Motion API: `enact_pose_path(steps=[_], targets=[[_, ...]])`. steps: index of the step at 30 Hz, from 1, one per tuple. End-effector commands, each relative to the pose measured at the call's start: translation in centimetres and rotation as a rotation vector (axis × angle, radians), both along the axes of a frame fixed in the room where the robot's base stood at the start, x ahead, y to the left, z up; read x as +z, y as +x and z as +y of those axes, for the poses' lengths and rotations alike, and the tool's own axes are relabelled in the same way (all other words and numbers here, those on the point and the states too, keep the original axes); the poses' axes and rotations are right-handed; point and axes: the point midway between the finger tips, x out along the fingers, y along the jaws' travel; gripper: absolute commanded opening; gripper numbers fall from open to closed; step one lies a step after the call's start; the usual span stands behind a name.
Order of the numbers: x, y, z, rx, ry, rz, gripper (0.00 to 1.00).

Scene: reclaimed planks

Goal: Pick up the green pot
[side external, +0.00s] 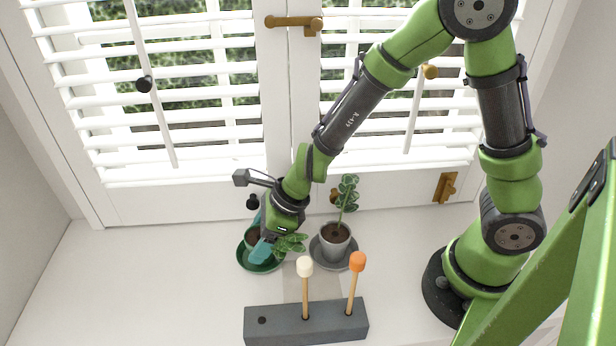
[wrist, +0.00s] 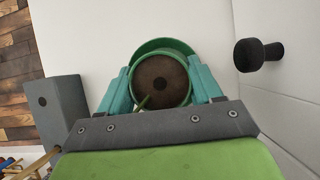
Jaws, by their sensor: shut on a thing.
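The green pot (wrist: 160,76) with dark soil shows in the wrist view between my gripper's two teal fingers (wrist: 161,90), which press against its left and right sides. A thin green stem rises from its soil near my gripper's palm. A green saucer (wrist: 160,45) shows just beyond the pot. In the side view my gripper (side external: 261,247) points down at the pot, which is mostly hidden behind the fingers, over the green saucer (side external: 262,268). Green leaves (side external: 290,244) stick out to the right of my gripper. I cannot tell whether the pot touches the saucer.
A grey pot (side external: 335,243) with a leafy plant stands on a grey saucer to the right. In front is a grey block (side external: 306,322) holding two wooden sticks, one white-tipped (side external: 304,266), one orange-tipped (side external: 357,261). A shuttered window stands behind. The sill's left is clear.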

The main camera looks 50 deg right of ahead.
Motion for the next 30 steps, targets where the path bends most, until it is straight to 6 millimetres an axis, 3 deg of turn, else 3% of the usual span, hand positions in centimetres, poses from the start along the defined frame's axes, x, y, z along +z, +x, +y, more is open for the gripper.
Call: enact_pose_path(steps=[1, 4, 17, 25, 30], targets=[[0.0, 0.0, 0.0, 0.0, 0.0, 0.0, 0.29], [0.1, 0.0, 0.0, 0.0, 0.001, -0.001, 0.16], [0.7, 0.1, 0.1, 0.003, 0.002, -0.005, 0.15], [2.7, 0.1, 0.1, 0.003, 0.001, -0.007, 0.15], [5.3, 0.0, 0.2, 0.007, 0.002, -0.008, 0.15]])
